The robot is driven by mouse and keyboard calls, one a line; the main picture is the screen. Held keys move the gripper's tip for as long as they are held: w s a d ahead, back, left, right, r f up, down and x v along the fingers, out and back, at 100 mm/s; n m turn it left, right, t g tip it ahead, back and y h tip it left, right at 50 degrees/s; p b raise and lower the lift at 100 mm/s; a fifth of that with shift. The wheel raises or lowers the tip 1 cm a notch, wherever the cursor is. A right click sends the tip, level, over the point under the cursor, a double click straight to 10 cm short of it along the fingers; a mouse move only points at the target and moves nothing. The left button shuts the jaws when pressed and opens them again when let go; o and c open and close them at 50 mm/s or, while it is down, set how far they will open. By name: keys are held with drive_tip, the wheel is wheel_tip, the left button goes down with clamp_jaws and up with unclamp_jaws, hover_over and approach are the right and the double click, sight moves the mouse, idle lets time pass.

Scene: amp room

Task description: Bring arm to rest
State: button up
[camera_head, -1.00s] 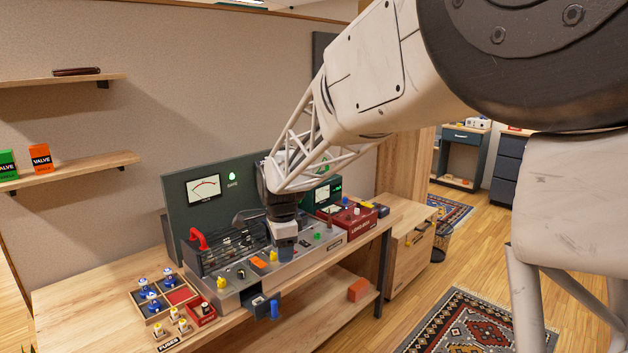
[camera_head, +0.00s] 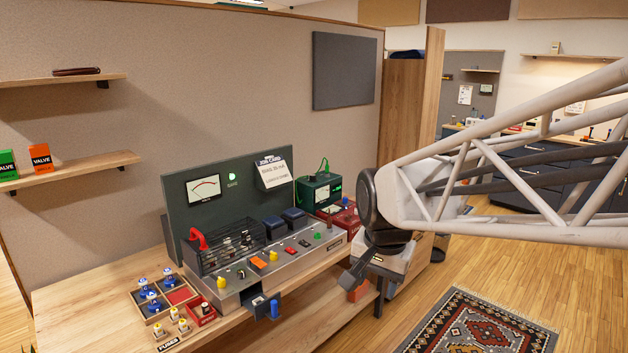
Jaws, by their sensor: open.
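My arm reaches in from the right edge, its pale lattice link crossing in front of the room's right half. My gripper (camera_head: 354,278) hangs from the dark wrist joint, off the right front end of the workbench. It is open, and I see nothing held in it. Its far side is partly hidden. The amp test panel (camera_head: 200,222) with its lit green lamp and meter stands at the back of the bench, left of my gripper. The grey control console (camera_head: 284,268) in front of it is clear of my gripper in the picture.
A wooden tray (camera_head: 141,312) with blue-topped valves and a red fuse box (camera_head: 201,315) sit at the bench's left front. A red load box (camera_head: 343,218) stands near my wrist. A patterned rug (camera_head: 478,330) lies on open floor at right.

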drive_tip(key=s+d+f+n, duration=0.1)
drive_tip(key=s+d+n, duration=0.2)
drive_tip(key=s, duration=0.5)
drive_tip(key=s+d+f+n, duration=0.2)
drive_tip(key=s+d, duration=0.2)
drive_tip(key=s, duration=0.4)
drive_tip(key=shift+s+n+t, duration=0.3)
drive_tip(key=shift+s+n, duration=0.05)
drive_tip(key=shift+n, duration=0.05)
